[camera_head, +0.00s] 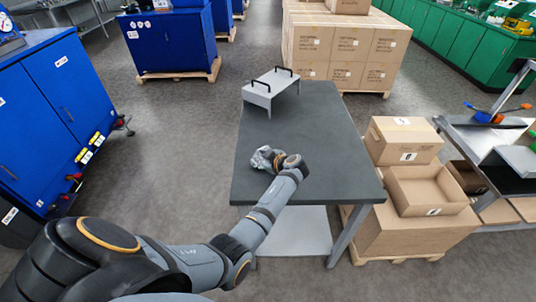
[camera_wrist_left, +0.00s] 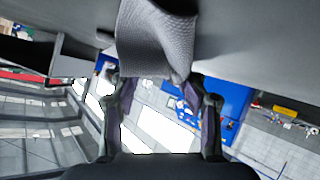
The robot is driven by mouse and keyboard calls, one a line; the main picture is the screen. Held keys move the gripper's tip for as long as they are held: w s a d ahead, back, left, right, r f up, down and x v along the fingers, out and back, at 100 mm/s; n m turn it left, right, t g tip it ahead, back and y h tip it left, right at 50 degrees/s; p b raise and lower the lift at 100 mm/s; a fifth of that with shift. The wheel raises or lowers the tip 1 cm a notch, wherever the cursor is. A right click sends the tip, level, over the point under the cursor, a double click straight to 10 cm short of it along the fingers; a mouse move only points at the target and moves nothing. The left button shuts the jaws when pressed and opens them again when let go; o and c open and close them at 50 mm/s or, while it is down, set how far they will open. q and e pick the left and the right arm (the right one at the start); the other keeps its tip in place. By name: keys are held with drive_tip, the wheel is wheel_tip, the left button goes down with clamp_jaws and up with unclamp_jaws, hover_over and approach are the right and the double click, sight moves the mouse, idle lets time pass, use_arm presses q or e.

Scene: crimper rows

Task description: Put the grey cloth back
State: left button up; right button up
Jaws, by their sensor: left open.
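The grey cloth (camera_head: 262,156) is a small crumpled bundle on the dark grey table (camera_head: 300,115), left of the table's middle and towards its near end. In the left wrist view the cloth (camera_wrist_left: 155,42) shows as a light grey textured fold just beyond the fingertips. My left gripper (camera_wrist_left: 157,88) is open, with its two fingers spread apart. In the head view it is low at the cloth and partly hidden by my wrist. I cannot tell whether the fingers touch the cloth. My right gripper is in neither view.
A pale grey stand with black handles (camera_head: 270,88) is at the table's far end. The table top between is clear. Cardboard boxes (camera_head: 405,138) stand close at the right. A blue cabinet (camera_head: 60,110) is at the left, across open floor.

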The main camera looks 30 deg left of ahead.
use_arm(q)
drive_tip(key=r, duration=0.1)
drive_tip(key=r+p, duration=0.1)
drive_tip(key=s+r+p, duration=0.1)
drive_tip(key=shift+a, duration=0.25)
drive_tip(key=shift+s+r, duration=0.1)
wheel_tip(320, 180, up, 7)
drive_tip(key=s+a+p, duration=0.1)
drive_tip(key=s+p, duration=0.1)
drive_tip(key=p, duration=0.5)
drive_tip(key=shift+s+a, duration=0.15)
drive_tip(key=shift+s, duration=0.2)
drive_tip(key=shift+w, duration=0.1)
